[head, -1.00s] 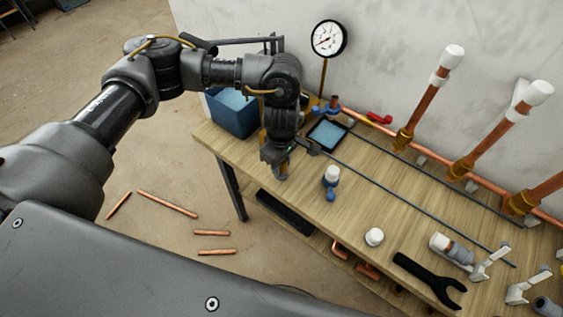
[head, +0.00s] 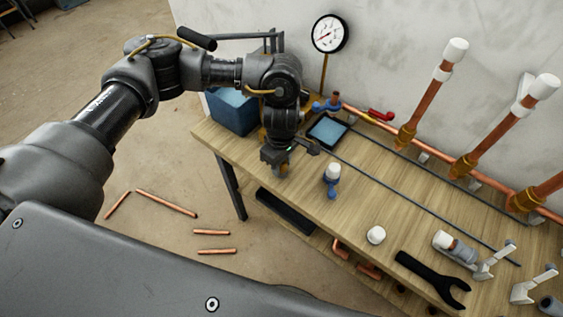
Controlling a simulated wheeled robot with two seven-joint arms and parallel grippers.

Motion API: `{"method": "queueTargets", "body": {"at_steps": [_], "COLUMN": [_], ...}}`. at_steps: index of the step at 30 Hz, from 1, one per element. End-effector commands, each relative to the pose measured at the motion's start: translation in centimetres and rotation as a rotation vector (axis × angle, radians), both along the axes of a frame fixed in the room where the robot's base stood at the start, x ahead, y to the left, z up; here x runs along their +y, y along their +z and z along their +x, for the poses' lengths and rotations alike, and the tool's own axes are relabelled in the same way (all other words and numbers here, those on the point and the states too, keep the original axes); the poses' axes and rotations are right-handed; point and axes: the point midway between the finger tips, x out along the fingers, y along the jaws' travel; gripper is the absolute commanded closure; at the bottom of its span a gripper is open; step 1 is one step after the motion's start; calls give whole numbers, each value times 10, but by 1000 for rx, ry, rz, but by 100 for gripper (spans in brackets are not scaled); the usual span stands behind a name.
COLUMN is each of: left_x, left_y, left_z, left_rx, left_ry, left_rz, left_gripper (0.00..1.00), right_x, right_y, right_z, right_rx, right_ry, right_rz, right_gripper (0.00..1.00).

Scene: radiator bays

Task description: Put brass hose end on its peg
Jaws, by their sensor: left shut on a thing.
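My left gripper (head: 279,172) points down over the left end of the wooden bench (head: 235,150). It is shut on a small piece that I take to be the brass hose end. The jaws and wrist hide most of that piece, and its height above the bench is hard to judge. A white-capped fitting with a blue lower part (head: 332,180) stands just right of the gripper, apart from it. I cannot make out the peg for certain. My right gripper is not in view.
A blue bin (head: 232,113) stands left of a blue-topped tray (head: 327,130). A gauge (head: 330,33), a red-handled valve (head: 380,116) and copper risers (head: 427,97) line the wall. A white cap (head: 376,235) and black wrench (head: 430,280) lie to the right. Copper offcuts (head: 166,202) lie on the floor.

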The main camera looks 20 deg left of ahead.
Motion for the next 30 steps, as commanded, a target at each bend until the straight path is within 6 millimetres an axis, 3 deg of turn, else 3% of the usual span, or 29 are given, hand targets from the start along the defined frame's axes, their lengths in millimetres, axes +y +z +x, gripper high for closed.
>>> {"method": "queueTargets", "body": {"at_steps": [6, 7, 13, 23, 30], "left_x": [0, 0, 0, 0, 0], "left_y": [-5, -5, -4, 0, 40], "left_z": [0, 0, 0, 0, 2], "left_rx": [0, 0, 0, -1, -6], "left_ry": [0, 0, 0, -1, -3], "left_rz": [0, 0, 0, 0, -1], "left_gripper": [82, 66, 42, 42, 42], "right_x": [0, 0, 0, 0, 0], "right_y": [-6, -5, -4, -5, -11], "right_z": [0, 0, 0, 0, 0], "right_rx": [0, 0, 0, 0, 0], "right_ry": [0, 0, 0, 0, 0], "right_rz": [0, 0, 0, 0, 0], "right_gripper": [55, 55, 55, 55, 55]}}
